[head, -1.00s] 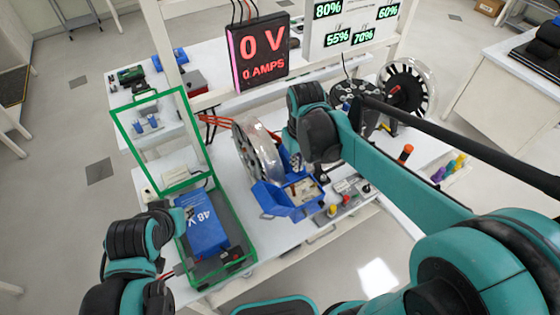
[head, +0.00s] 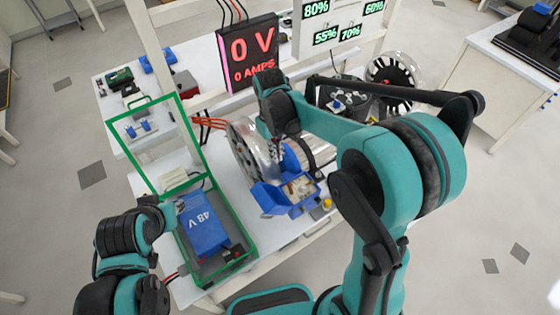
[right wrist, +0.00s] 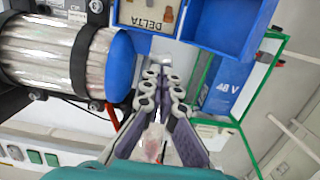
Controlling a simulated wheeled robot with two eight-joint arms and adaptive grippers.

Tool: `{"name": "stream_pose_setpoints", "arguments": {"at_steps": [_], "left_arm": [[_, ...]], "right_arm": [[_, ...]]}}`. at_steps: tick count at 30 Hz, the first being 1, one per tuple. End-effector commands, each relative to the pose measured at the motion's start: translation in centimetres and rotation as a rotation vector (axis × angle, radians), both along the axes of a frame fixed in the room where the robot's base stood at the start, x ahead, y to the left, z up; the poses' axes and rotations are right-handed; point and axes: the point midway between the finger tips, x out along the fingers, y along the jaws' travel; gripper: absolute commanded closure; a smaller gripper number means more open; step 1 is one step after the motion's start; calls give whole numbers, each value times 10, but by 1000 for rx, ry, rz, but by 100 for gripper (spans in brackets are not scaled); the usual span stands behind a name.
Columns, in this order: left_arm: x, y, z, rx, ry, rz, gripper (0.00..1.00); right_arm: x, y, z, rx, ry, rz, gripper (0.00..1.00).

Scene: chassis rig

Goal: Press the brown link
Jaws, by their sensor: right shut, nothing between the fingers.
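A small brown link (right wrist: 167,14) stands on the pale panel marked DELTA, inside an open blue box (right wrist: 226,24) at the top of the right wrist view. A second brown piece shows cut off at the top edge. In the head view the blue box (head: 268,197) sits beside a ribbed silver motor. My right gripper (right wrist: 164,72) is shut and empty, its tips just below the box's near wall in the right wrist view, apart from the link. My left gripper (head: 176,212) is beside the green-framed case; its fingers are too unclear to judge.
The green-framed case (head: 247,250) holds a blue 48 V battery (head: 203,222). The silver motor (right wrist: 40,52) lies left of the box in the right wrist view. A red display (head: 249,54) reads 0 V. A yellow knob (head: 327,204) stands near the bench's front edge.

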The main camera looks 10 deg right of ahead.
Motion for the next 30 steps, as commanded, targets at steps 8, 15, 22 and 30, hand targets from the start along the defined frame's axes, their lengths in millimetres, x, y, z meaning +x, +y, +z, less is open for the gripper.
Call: {"name": "stream_pose_setpoints", "arguments": {"at_steps": [8,15,22,30], "left_arm": [[0,0,-8,0,0,0,72],[0,0,-7,0,0,0,72],[0,0,-5,0,0,0,72],[0,0,-5,0,0,0,72]], "right_arm": [[-5,-2,-59,0,0,0,100],[-24,-9,-76,0,0,-1,100],[-40,-15,-68,0,0,-1,100],[-42,-16,-67,0,-1,0,100]]}}
